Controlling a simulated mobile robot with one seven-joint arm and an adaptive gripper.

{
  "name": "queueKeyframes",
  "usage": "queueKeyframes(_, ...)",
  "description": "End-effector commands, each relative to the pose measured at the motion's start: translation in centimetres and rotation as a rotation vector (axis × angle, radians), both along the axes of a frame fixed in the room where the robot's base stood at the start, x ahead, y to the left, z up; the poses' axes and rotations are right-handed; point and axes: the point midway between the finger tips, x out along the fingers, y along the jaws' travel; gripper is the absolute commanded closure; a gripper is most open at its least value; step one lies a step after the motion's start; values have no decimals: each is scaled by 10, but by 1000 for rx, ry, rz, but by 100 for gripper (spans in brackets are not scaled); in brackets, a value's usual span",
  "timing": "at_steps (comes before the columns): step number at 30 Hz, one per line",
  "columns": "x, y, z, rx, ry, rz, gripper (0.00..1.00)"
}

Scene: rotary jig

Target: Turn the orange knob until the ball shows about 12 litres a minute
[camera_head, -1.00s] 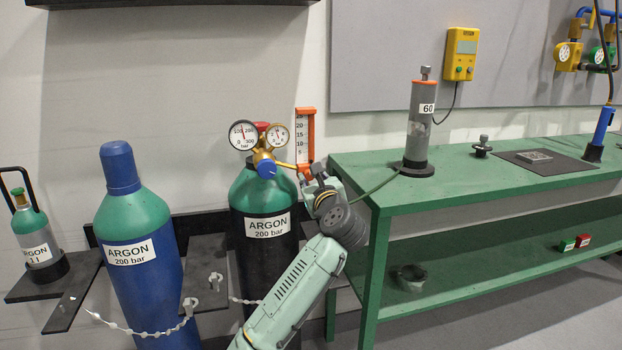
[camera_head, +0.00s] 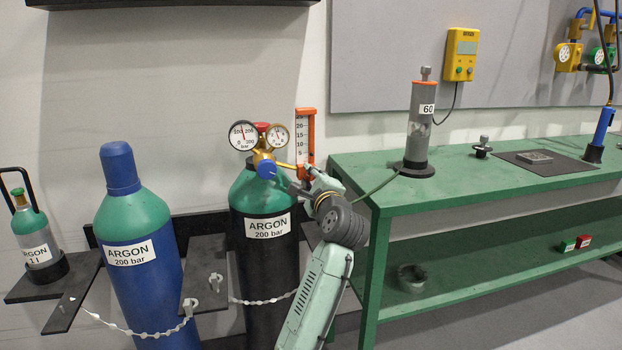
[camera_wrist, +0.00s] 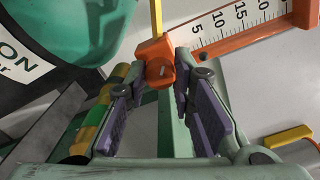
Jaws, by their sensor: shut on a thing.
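The flowmeter (camera_head: 311,128) has an orange frame and a white scale and stands to the right of the two gauges. Its scale (camera_wrist: 240,22), with marks 5, 10 and 15, shows at the top right of the wrist view. The orange knob (camera_wrist: 159,72) is between my fingertips at the scale's low end. My gripper (camera_wrist: 152,78) is shut on the knob. In the head view my gripper (camera_head: 306,181) is at the foot of the flowmeter and covers the knob. I cannot make out the ball in either view.
The regulator's gauges (camera_head: 244,135) sit above the black argon cylinder (camera_head: 264,270), close left of my gripper. A blue argon cylinder (camera_head: 150,285) stands further left. The green bench (camera_head: 460,180) edge is close on the right, with a thin hose running to it.

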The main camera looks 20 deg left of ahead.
Motion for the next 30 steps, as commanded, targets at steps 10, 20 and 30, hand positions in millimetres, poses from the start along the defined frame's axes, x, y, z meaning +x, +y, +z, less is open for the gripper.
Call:
queueKeyframes(10, 0, -1, 0, -274, -183, -1, 100)
queueKeyframes(20, 0, -1, -1, -534, -358, 0, 100)
queueKeyframes(30, 0, 0, -1, -798, -538, 1, 100)
